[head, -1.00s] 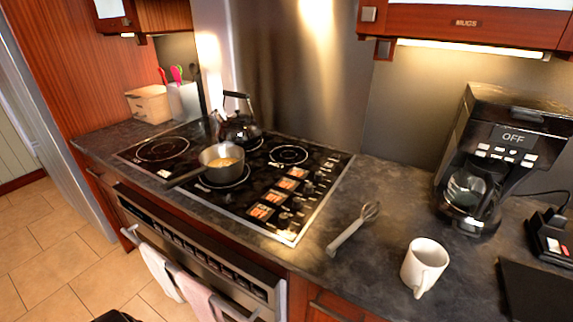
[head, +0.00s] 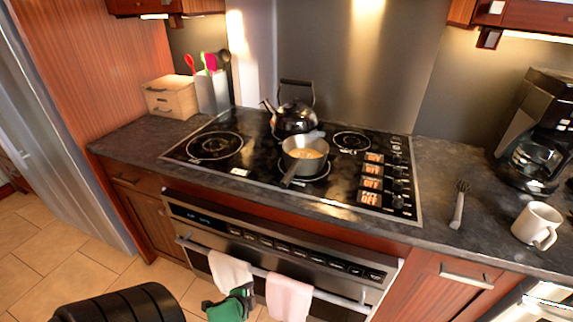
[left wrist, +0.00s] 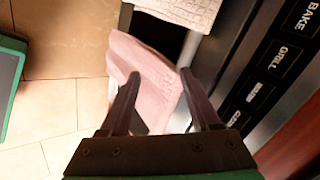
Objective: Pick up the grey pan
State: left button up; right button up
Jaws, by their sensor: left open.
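The grey pan (head: 303,165) sits on the black cooktop, slightly right of its middle, beside the kettle. My left gripper (head: 240,291) is low in front of the oven, by the hanging towels, well below and in front of the pan. In the left wrist view my left gripper (left wrist: 161,76) has its two fingers apart with nothing held; the pink towel shows behind them. The pan does not show in that view. My right gripper is in neither view.
A black kettle (head: 294,115) stands just behind the pan. The oven handle (head: 330,300) carries a white towel (head: 229,270) and a pink towel (head: 288,297).

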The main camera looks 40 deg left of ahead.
pick_arm(q)
jog(key=w+a+r+m+t+y, duration=0.1)
jog(key=w+r+m+t, duration=0.3)
jog(key=r, duration=0.8)
jog(key=m+t+y, duration=0.2)
jog(key=m+t, duration=0.1)
jog(key=t, duration=0.1)
send_near(289, 177)
jog(key=s, duration=0.3)
jog(key=b+x, duration=0.3)
jog(key=shift+w+d+f, duration=0.15)
jog(key=shift+d+f, duration=0.05)
jog(key=shift+f, duration=0.1)
jog(key=p+x, duration=0.1)
jog(key=x, duration=0.5)
jog(key=shift+r, duration=0.1)
jog(key=p+x, duration=0.1)
jog(key=x, duration=0.4)
jog(key=shift+w+f, duration=0.25)
jog(key=shift+w, duration=0.05)
jog(key=shift+s+r, duration=0.1)
jog(key=shift+s, duration=0.1)
grip_shut()
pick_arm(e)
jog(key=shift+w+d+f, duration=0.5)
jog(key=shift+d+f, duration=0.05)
